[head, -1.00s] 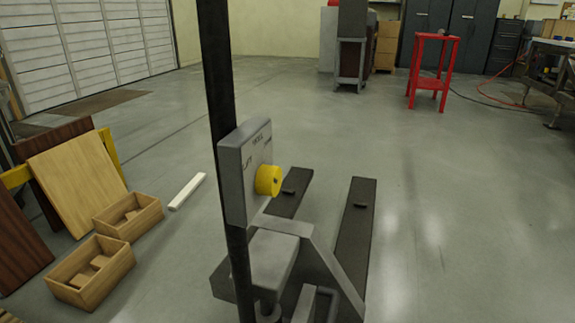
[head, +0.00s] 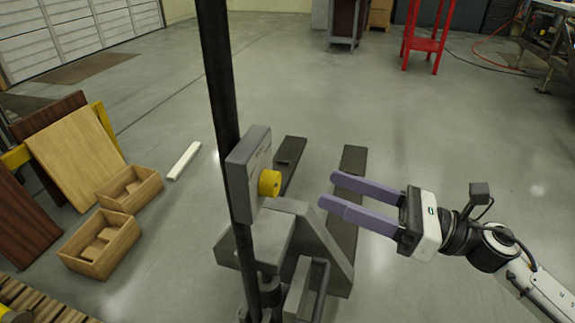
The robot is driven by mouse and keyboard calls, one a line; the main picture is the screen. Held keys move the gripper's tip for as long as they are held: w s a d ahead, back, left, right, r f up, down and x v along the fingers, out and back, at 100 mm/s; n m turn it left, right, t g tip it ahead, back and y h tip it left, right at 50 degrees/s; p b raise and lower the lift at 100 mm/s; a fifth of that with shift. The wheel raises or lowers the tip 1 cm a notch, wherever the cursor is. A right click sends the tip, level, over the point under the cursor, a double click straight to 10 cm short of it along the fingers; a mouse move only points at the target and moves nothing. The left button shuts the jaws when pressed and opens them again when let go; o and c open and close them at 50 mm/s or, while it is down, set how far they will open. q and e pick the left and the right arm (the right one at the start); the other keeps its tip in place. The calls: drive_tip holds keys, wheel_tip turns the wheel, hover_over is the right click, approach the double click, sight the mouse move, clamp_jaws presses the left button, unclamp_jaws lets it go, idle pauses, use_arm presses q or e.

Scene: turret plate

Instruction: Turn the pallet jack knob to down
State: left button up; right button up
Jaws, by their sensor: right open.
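The yellow knob (head: 269,183) sticks out from the right face of a grey control plate (head: 240,180) on the pallet jack's dark upright post. The plate's lettering is too small and slanted to read now. The pallet jack's grey body (head: 268,240) and its dark forks (head: 347,190) lie below and behind the plate. My right gripper (head: 328,192) is open and empty, with its purple fingers pointing left at the knob. A clear gap shows between the fingertips and the knob. My left gripper is not in view.
Two wooden boxes (head: 134,206) and leaning boards (head: 73,160) are at the left. A white bar (head: 184,161) lies on the floor. A red stand (head: 425,45) is at the back right. The floor right of the forks is open.

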sight(278, 186)
drive_tip(key=a+n+g, duration=0.1)
drive_tip(key=a, duration=0.2)
drive_tip(key=w+a+n+g+p, duration=0.1)
drive_tip(key=a+n, duration=0.1)
drive_tip(key=a, duration=0.1)
drive_tip(key=w+a+n, duration=0.1)
drive_tip(key=a, duration=0.2)
drive_tip(key=shift+a+n+g+h+p, duration=0.1)
drive_tip(key=shift+n+g+h+p, duration=0.2)
drive_tip(key=shift+g+h+p, duration=0.1)
